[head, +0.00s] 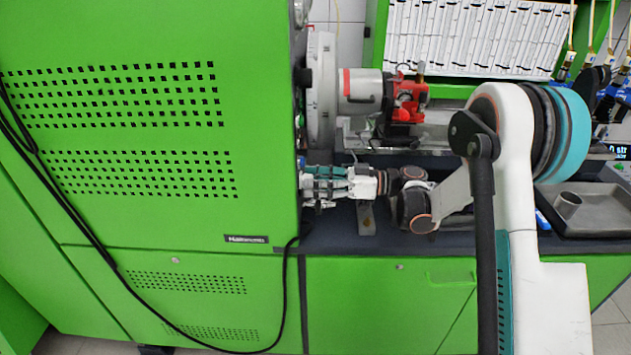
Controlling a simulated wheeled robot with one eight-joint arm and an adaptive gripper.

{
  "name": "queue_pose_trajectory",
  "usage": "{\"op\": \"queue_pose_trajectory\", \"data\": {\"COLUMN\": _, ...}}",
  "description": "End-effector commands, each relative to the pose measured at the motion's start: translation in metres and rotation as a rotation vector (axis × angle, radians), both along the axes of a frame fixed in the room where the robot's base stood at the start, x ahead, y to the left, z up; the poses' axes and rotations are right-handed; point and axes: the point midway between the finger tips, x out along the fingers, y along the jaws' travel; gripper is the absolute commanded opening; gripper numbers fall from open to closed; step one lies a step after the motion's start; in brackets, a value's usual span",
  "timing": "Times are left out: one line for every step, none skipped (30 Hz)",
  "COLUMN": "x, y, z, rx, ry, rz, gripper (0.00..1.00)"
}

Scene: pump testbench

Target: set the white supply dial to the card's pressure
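My gripper (308,186) reaches left along the dark bench, its fingertips at the right edge of the green cabinet. The fingers are small and partly cut off by the cabinet edge, so I cannot tell whether they are open, shut or touching anything. I cannot make out the white supply dial; that edge hides whatever lies beyond the fingertips. No pressure card is readable. White printed sheets (475,35) hang in a green frame at the back, their text too small to read.
The green cabinet (150,220) fills the left, with a black cable looping down its front. A grey and red pump unit (362,92) stands above my gripper, beside a large grey disc (321,90). A grey tray (590,215) lies at the right.

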Motion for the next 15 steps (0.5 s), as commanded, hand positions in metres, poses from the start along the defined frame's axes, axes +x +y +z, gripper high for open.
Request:
{"op": "queue_pose_trajectory", "data": {"x": 0.0, "y": 0.0, "z": 0.0, "rx": 0.0, "ry": 0.0, "rz": 0.0, "gripper": 0.51}}
{"op": "queue_pose_trajectory", "data": {"x": 0.0, "y": 0.0, "z": 0.0, "rx": 0.0, "ry": 0.0, "rz": 0.0, "gripper": 0.51}}
{"op": "queue_pose_trajectory", "data": {"x": 0.0, "y": 0.0, "z": 0.0, "rx": 0.001, "ry": 0.0, "rz": 0.0, "gripper": 0.51}}
{"op": "queue_pose_trajectory", "data": {"x": 0.0, "y": 0.0, "z": 0.0, "rx": 0.001, "ry": 0.0, "rz": 0.0, "gripper": 0.51}}
{"op": "queue_pose_trajectory", "data": {"x": 0.0, "y": 0.0, "z": 0.0, "rx": 0.001, "ry": 0.0, "rz": 0.0, "gripper": 0.51}}
{"op": "queue_pose_trajectory", "data": {"x": 0.0, "y": 0.0, "z": 0.0, "rx": 0.001, "ry": 0.0, "rz": 0.0, "gripper": 0.51}}
{"op": "queue_pose_trajectory", "data": {"x": 0.0, "y": -0.001, "z": 0.001, "rx": 0.001, "ry": 0.0, "rz": 0.0, "gripper": 0.51}}
{"op": "queue_pose_trajectory", "data": {"x": 0.0, "y": -0.002, "z": 0.001, "rx": 0.001, "ry": 0.0, "rz": 0.0, "gripper": 0.51}}
{"op": "queue_pose_trajectory", "data": {"x": 0.0, "y": -0.005, "z": 0.001, "rx": 0.001, "ry": 0.0, "rz": -0.001, "gripper": 0.51}}
{"op": "queue_pose_trajectory", "data": {"x": 0.0, "y": -0.007, "z": 0.001, "rx": 0.001, "ry": 0.0, "rz": -0.001, "gripper": 0.51}}
{"op": "queue_pose_trajectory", "data": {"x": 0.0, "y": -0.011, "z": 0.001, "rx": 0.001, "ry": 0.0, "rz": -0.001, "gripper": 0.51}}
{"op": "queue_pose_trajectory", "data": {"x": 0.0, "y": -0.017, "z": 0.001, "rx": 0.001, "ry": 0.0, "rz": -0.002, "gripper": 0.51}}
{"op": "queue_pose_trajectory", "data": {"x": 0.0, "y": -0.022, "z": 0.0, "rx": 0.002, "ry": 0.0, "rz": -0.003, "gripper": 0.51}}
{"op": "queue_pose_trajectory", "data": {"x": -0.001, "y": -0.027, "z": 0.001, "rx": 0.001, "ry": 0.0, "rz": -0.003, "gripper": 0.51}}
{"op": "queue_pose_trajectory", "data": {"x": -0.001, "y": -0.033, "z": 0.0, "rx": 0.001, "ry": 0.0, "rz": -0.002, "gripper": 0.51}}
